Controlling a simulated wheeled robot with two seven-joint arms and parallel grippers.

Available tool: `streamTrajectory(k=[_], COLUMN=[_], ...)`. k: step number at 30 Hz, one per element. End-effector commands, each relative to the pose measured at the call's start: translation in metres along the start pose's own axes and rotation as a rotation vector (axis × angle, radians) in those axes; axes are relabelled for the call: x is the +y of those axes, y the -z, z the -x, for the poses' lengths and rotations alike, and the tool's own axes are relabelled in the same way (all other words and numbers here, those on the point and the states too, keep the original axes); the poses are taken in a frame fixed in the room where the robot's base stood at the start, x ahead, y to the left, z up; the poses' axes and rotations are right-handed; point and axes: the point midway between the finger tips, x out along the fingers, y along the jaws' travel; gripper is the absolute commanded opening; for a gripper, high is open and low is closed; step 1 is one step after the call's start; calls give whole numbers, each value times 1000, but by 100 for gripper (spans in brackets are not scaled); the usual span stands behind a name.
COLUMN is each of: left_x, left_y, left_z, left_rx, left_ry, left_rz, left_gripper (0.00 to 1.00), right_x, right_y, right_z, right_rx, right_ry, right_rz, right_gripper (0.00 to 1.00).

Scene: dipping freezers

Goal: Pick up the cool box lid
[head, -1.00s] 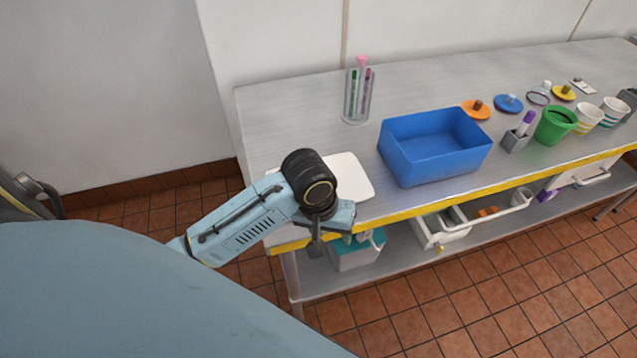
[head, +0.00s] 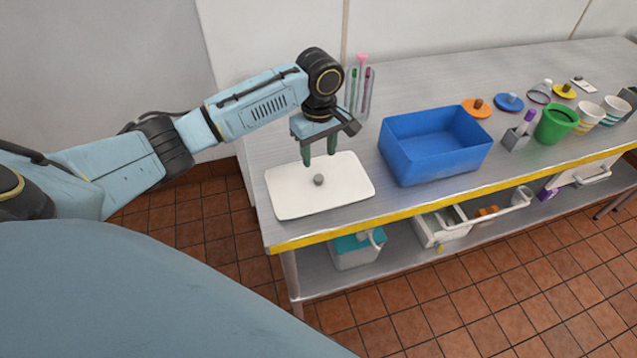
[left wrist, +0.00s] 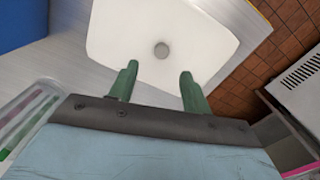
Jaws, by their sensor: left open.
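The cool box lid (head: 300,199) is a white, flat, rounded slab with a small grey knob (head: 318,180) on top. It lies on the near left end of the steel table. My left gripper (head: 320,162) points down above the lid's back part, behind the knob, with its green fingers apart and nothing between them. In the left wrist view the lid (left wrist: 125,30) and knob (left wrist: 161,50) show beyond the open fingertips (left wrist: 158,70). The knob is not between the fingers. My right gripper is in neither view.
A blue open bin (head: 435,147) stands right of the lid. A clear holder with tubes (head: 368,90) stands behind the gripper. Cups, a green bucket (head: 555,124) and coloured discs fill the right side. A teal-topped box (head: 357,250) sits on the lower shelf.

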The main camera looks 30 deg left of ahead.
Motion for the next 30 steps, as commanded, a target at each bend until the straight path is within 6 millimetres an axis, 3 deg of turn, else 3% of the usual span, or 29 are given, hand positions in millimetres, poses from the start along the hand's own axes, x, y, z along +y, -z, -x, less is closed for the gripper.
streamTrajectory(k=[18, 26, 30], left_x=[-3, -3, -3], left_y=[0, 0, 0], left_z=[-71, -74, -74], left_rx=[1, 1, 1], left_ry=[1, -2, -2], left_rz=[-3, -3, -4], left_gripper=[48, 48, 33], right_x=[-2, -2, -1], right_y=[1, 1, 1], right_z=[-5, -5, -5], right_rx=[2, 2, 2], right_ry=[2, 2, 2], right_rz=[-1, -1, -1], right_gripper=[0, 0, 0])
